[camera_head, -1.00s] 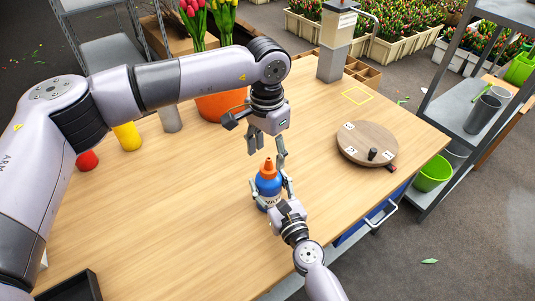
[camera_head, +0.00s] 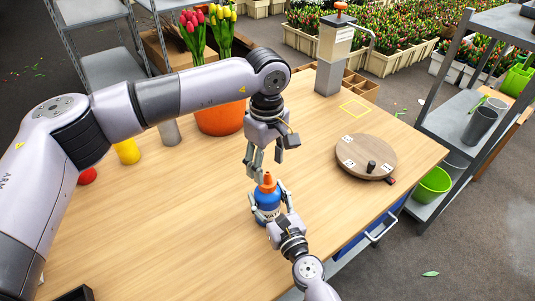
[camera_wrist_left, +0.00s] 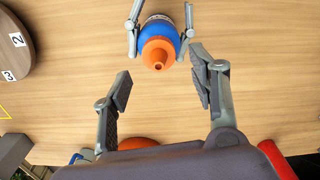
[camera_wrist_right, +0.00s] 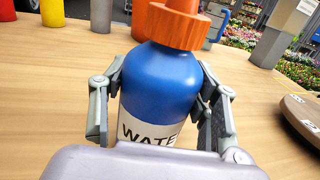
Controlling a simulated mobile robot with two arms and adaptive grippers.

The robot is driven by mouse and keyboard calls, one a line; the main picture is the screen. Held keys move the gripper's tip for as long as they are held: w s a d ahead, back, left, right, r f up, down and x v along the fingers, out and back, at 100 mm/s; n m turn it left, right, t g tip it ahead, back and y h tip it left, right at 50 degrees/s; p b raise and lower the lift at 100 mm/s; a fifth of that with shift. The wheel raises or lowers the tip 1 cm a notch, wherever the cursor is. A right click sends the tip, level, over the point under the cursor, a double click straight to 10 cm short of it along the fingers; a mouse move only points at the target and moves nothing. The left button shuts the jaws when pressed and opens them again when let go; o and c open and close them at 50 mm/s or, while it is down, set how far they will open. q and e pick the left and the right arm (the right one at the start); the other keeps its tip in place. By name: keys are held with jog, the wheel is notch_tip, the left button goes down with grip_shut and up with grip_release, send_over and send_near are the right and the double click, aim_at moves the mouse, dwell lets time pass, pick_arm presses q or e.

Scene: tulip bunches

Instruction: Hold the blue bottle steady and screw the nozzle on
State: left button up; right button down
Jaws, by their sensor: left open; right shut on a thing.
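The blue bottle (camera_head: 267,200) stands upright on the table, with a white label that reads "WATE" in the right wrist view (camera_wrist_right: 160,85). The orange nozzle (camera_head: 267,183) sits on top of the bottle; I cannot tell how tightly. My right gripper (camera_head: 266,212) is shut around the bottle's body from the near side. My left gripper (camera_head: 264,168) is open and points down just above the nozzle. In the left wrist view the nozzle (camera_wrist_left: 158,53) lies beyond the open fingers (camera_wrist_left: 163,91), apart from them.
A round wooden turntable (camera_head: 366,156) with numbered labels is to the right. An orange pot (camera_head: 220,118) with tulips, a grey cylinder (camera_head: 169,132) and a yellow cylinder (camera_head: 126,151) stand behind. A pump dispenser (camera_head: 333,50) is at the back. The table around the bottle is clear.

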pick_arm(q)
jog(key=n, duration=0.6)
jog(key=shift+r+n, duration=0.2)
jog(key=shift+n, duration=0.1)
jog(key=n, duration=0.4)
jog(key=shift+r, duration=0.1)
jog(key=n, duration=0.4)
jog(key=shift+r, duration=0.1)
jog(key=n, duration=0.4)
jog(key=shift+r, duration=0.1)
jog(key=n, duration=0.4)
jog(key=shift+d+r, duration=0.1)
jog(key=shift+r, duration=0.05)
jog(key=n, duration=0.6)
jog(key=shift+w+r+n, duration=0.1)
jog(key=shift+r+n, duration=0.05)
jog(key=shift+n, duration=0.15)
jog(key=n, duration=0.4)
jog(key=shift+r, duration=0.1)
jog(key=n, duration=0.5)
jog(key=shift+r, duration=0.1)
